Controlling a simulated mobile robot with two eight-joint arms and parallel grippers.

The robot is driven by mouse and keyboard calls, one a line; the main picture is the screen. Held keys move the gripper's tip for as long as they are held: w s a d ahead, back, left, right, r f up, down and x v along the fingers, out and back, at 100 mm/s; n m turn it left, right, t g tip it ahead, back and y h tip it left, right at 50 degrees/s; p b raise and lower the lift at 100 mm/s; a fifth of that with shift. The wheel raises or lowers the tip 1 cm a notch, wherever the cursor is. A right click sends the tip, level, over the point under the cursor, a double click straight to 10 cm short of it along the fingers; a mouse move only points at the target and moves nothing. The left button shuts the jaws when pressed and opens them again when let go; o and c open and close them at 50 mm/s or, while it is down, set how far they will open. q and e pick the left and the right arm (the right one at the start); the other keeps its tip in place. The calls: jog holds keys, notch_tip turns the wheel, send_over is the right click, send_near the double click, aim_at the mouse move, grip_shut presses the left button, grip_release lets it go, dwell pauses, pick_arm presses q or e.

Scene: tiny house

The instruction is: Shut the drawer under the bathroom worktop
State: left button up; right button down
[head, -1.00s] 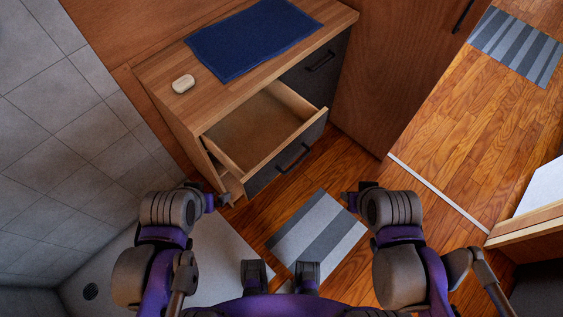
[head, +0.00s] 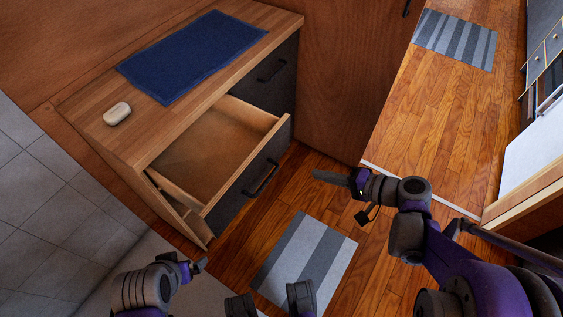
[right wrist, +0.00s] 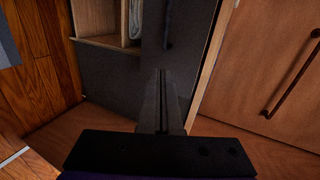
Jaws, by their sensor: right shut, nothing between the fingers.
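The drawer (head: 240,190) under the wooden worktop (head: 85,110) stands pulled out in the head view, its inside empty. Its dark front carries a black bar handle (head: 262,177). My right gripper (head: 316,174) is shut and empty, to the right of the drawer front and apart from it, pointing left towards it. Its closed fingers also show in the right wrist view (right wrist: 160,75), in front of dark furniture panels. My left gripper (head: 203,264) is low, below the cabinet's near corner; whether its fingers are open or shut cannot be made out.
A blue towel (head: 190,55) and a soap bar (head: 117,113) lie on the worktop. A closed dark drawer (head: 275,75) is beyond the open one. A tall wooden cabinet (head: 345,70) stands to the right. A striped mat (head: 305,262) lies on the floor before the drawer.

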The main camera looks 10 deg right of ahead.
jog(key=w+d, duration=0.1)
jog(key=t+b, duration=0.1)
jog(key=b, duration=0.2)
send_near(273, 152)
jog(key=shift+m+y, duration=0.3)
jog(key=shift+y, duration=0.1)
jog(key=x, duration=0.5)
jog(key=shift+w+f, duration=0.1)
jog(key=shift+f, duration=0.3)
pick_arm(q)
jog(key=shift+w+f, duration=0.2)
jog(key=shift+f, duration=1.85)
pick_arm(e)
jog(key=shift+w+a, duration=0.35)
jog(key=shift+w, duration=0.1)
jog(key=w+a, duration=1.6)
jog(key=shift+p, duration=0.4)
jog(key=shift+w+a, duration=0.15)
pick_arm(q)
jog(key=shift+s+r, duration=0.2)
jog(key=shift+r, duration=0.2)
pick_arm(e)
jog(key=shift+r, duration=0.15)
pick_arm(q)
jog(key=shift+d, duration=0.1)
